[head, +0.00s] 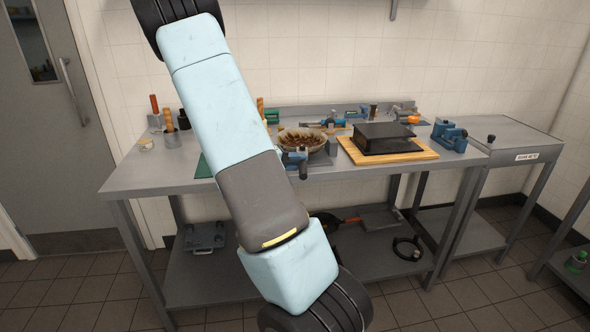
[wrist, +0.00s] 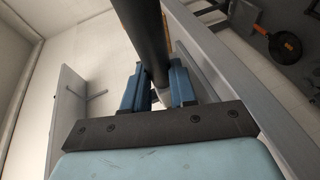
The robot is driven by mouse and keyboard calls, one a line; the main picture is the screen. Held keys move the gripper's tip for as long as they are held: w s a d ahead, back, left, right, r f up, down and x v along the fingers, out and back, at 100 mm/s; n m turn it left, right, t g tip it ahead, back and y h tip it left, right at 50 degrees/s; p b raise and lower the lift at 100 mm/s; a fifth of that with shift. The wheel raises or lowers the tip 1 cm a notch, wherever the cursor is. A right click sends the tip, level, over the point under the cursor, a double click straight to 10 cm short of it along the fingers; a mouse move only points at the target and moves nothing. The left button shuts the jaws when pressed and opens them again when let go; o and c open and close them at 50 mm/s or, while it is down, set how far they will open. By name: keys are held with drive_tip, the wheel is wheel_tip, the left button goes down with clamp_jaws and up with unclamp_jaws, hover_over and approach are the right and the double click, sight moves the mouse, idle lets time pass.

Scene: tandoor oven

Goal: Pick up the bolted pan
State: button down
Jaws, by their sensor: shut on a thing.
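My gripper (wrist: 152,88) shows in the wrist view as two blue fingers, shut on a dark round handle (wrist: 152,42) that runs up out of the picture. The thing at the handle's far end is out of that view, so I cannot tell from it alone that this is the bolted pan.
A black box (head: 384,138) sits on a wooden board (head: 425,154), with a blue tool (head: 449,136) to its right. Tools and jars crowd the table's back. The lower shelf holds a black pan with an orange handle (head: 352,220), also in the wrist view (wrist: 285,46).

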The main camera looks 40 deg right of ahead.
drive_tip(key=s+r, duration=0.2)
drive_tip(key=r, duration=0.1)
drive_tip(key=s+r, duration=0.3)
drive_tip(key=shift+a, duration=0.15)
drive_tip(key=s+r, duration=0.4)
drive_tip(key=s, duration=0.5)
drive_tip(key=shift+a, duration=0.35)
drive_tip(key=shift+r, duration=0.15)
drive_tip(key=shift+r, duration=1.9)
